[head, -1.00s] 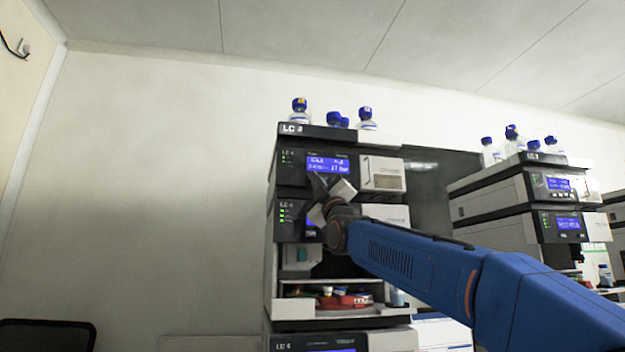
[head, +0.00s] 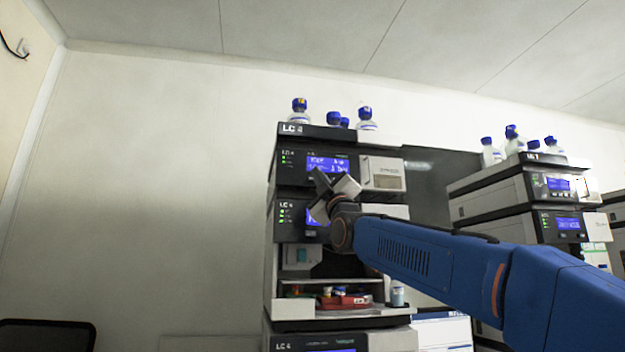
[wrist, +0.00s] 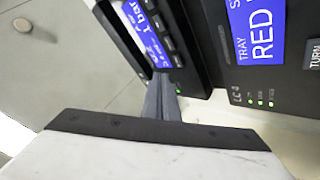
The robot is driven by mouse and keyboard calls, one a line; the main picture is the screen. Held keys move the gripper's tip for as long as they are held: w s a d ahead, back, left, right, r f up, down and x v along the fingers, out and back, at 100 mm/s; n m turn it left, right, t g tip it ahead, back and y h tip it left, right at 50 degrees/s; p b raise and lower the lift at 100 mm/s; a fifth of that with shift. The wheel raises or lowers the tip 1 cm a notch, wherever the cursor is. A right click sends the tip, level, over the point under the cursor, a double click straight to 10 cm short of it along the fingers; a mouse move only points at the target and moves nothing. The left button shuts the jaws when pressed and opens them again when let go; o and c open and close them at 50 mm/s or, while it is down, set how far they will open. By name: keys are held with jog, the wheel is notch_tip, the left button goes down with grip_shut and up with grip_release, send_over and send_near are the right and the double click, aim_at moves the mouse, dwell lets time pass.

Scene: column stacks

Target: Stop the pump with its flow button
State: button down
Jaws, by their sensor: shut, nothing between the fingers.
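The pump is the top module of the left LC stack, with a lit blue display (head: 322,164). In the wrist view its display (wrist: 143,22) reads "1 bar", with smaller text beside it. A row of dark buttons (wrist: 166,44) runs along the display's edge; I cannot tell which is the flow button. My gripper (head: 320,174) is in front of the pump's lower panel and hides part of it. In the wrist view its shut, empty fingers (wrist: 161,78) point at the panel near the end of the button row. I cannot tell whether they touch it.
Below the pump is another module with a display (wrist: 258,32) reading "TRAY RED". Blue-capped bottles (head: 300,110) stand on top of the stack. An open bay lower down holds coloured items (head: 345,299). A second stack (head: 500,190) stands to the right.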

jog(key=shift+s+d, duration=0.25)
jog(key=shift+s, duration=0.55)
jog(key=shift+s+d, duration=0.2)
jog(key=shift+s, duration=0.6)
jog(key=s+d+f+m+g+h, duration=0.25)
jog(key=d+f, duration=0.35)
jog(key=f, duration=0.6)
jog(key=s+d+f+m+g+h, duration=0.2)
jog(key=d+f+m+g+h, duration=0.3)
jog(key=f, duration=0.8)
jog(key=s+d+f+m+g+h, duration=0.1)
jog(key=s+d+f+m, duration=0.1)
jog(key=d+f, duration=0.8)
jog(key=s+d+f+m+g+h, duration=0.1)
jog(key=s+d+f+m+g, duration=0.1)
jog(key=s+f, duration=0.8)
jog(key=s+d+f+m+g+h, duration=0.1)
jog(key=s+d+f+m+g, duration=0.2)
jog(key=s+f, duration=0.8)
jog(key=s+d+f+m+g+h, duration=0.2)
jog(key=s+d+f+g, duration=0.3)
jog(key=f, duration=1.6)
jog(key=s+m, duration=0.1)
jog(key=s, duration=0.4)
jog(key=shift+s+d, duration=0.2)
jog(key=shift+d, duration=0.15)
